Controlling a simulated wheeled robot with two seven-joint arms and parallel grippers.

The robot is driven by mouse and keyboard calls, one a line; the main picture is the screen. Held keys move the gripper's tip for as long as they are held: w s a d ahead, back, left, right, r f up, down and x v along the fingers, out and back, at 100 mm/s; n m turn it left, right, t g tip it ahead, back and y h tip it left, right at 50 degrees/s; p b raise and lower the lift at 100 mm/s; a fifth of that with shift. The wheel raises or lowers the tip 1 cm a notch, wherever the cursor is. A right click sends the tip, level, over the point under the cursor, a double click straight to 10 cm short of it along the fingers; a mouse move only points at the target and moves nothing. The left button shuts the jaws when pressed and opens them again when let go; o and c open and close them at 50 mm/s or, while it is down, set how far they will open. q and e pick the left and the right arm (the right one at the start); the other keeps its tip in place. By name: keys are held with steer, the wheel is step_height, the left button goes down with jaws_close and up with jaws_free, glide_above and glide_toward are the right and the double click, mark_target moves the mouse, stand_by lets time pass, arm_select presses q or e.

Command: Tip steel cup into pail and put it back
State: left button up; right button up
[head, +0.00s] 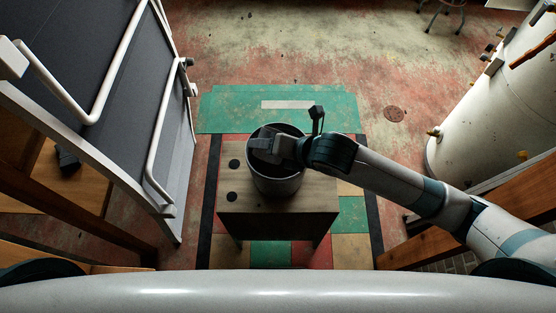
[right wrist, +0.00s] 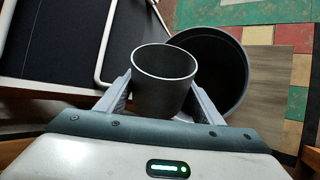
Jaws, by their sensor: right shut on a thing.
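The steel cup (right wrist: 164,84) is a dark grey, round cup with a bright rim, between the two fingers of my right gripper (right wrist: 163,100) in the right wrist view. The fingers are shut on its sides. Its mouth shows, the inside looks dark, and I cannot tell if anything is in it. The pail (head: 279,184) is a dark grey bucket on a low wooden table. It shows behind the cup in the right wrist view (right wrist: 238,70). In the head view my right gripper (head: 264,147) is over the pail's mouth and the cup is hard to make out. My left gripper is not in view.
The low table (head: 315,192) has two black round spots (head: 232,195) left of the pail. A dark panel with white rails (head: 160,130) stands at the left. A white tank (head: 480,110) stands at the right. The floor beyond the green mat (head: 220,110) is open.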

steer(key=shift+s+a+f+n+t+h, duration=0.1)
steer(key=shift+s+f+n+t+h, duration=0.15)
steer(key=shift+t, duration=0.3)
steer(key=shift+n+t+h, duration=0.15)
steer(key=shift+n+t, duration=0.2)
steer(key=shift+t, duration=0.2)
steer(key=shift+f+n+t+h, duration=0.3)
steer(key=shift+n+t, duration=0.2)
steer(key=shift+t, duration=0.3)
steer(key=shift+s+f+n+t+b, duration=0.25)
steer(key=shift+n+t+b, duration=0.15)
steer(key=shift+n+t, duration=0.3)
steer(key=shift+a+f+n+t+h+b, duration=0.1)
steer(key=shift+n+t+h+b, duration=0.35)
steer(key=shift+t, duration=0.45)
step_height(320, 180, up, 4)
steer(key=p, duration=0.5)
steer(key=shift+p, duration=0.4)
